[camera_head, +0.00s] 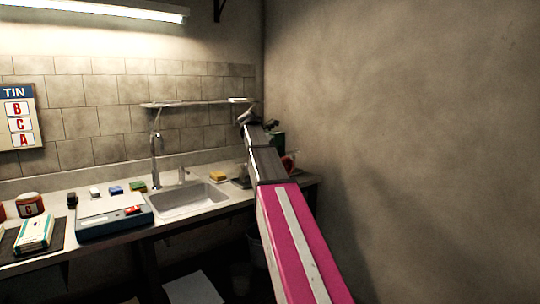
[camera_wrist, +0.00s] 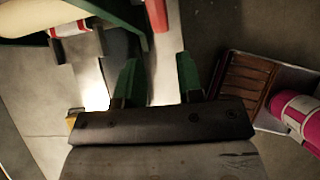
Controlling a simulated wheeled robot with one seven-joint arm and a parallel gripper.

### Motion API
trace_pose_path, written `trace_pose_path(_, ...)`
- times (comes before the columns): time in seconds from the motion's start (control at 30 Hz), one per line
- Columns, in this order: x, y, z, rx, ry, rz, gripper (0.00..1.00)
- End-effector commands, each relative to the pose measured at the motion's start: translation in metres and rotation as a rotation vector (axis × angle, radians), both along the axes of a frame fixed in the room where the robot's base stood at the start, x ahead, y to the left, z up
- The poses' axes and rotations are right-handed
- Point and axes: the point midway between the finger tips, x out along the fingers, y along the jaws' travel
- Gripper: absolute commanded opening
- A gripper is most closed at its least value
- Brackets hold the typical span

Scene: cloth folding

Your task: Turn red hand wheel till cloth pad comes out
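In the wrist view, my gripper (camera_wrist: 157,82) has its two green-tipped fingers spread apart. A green frame (camera_wrist: 112,12) and a cream rounded body (camera_wrist: 38,15) fill the upper left. In the head view, a red piece (camera_head: 290,162) shows beside my arm at the counter's right end, with a dark green shape behind. My arm hides most of this. I see no cloth pad clearly.
A sink (camera_head: 188,200) with a tap lies left of my arm. A blue-grey scale (camera_head: 113,220), a yellow sponge (camera_head: 218,176) and small items stand on the counter. A bare wall (camera_head: 400,120) rises close on the right. A slatted brown tray (camera_wrist: 248,85) shows at right in the wrist view.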

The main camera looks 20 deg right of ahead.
Motion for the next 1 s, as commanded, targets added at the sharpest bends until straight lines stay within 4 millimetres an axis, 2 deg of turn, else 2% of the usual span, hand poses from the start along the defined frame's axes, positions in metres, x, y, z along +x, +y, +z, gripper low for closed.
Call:
trace_pose_path(0.23, 0.0, 0.0, -0.001, -0.004, 0.0, -0.002, 0.34)
trace_pose_path(0.37, -0.002, -0.002, -0.012, -0.056, -0.01, -0.022, 0.34)
trace_pose_path(0.47, -0.004, -0.004, -0.026, -0.153, -0.033, -0.054, 0.34)
trace_pose_path(0.7, -0.011, -0.001, -0.063, -0.505, -0.148, -0.094, 0.34)
trace_pose_path(0.9, -0.013, 0.017, -0.079, -0.765, -0.261, -0.046, 0.34)
trace_pose_path(1.0, -0.012, 0.024, -0.082, -0.838, -0.297, -0.019, 0.34)
